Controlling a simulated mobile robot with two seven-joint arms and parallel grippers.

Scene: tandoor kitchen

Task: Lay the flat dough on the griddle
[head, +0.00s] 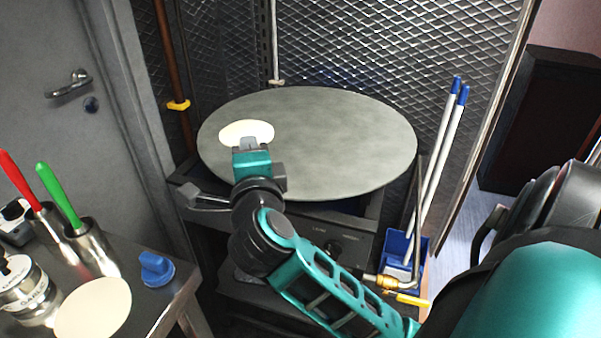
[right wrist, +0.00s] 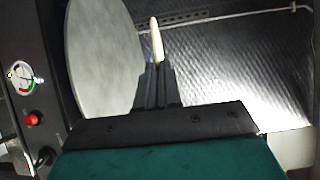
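A pale, thin round of flat dough (head: 246,130) shows over the left part of the round grey griddle (head: 330,145) in the head view. My right gripper (head: 248,146) reaches in from the lower right and is shut on the near edge of this dough. In the right wrist view, the dough (right wrist: 157,42) stands edge-on between the closed fingertips (right wrist: 156,68), beside the griddle's rim (right wrist: 100,60). I cannot tell whether the dough touches the griddle. The fingers hide its near edge. My left gripper is not in view.
A second pale disc (head: 93,308) lies on the metal table at lower left, near a blue knob-like object (head: 156,268), a jar (head: 24,290) and red and green handles in metal cups. A blue holder (head: 403,262) with white rods stands right of the griddle. Mesh walls enclose the back.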

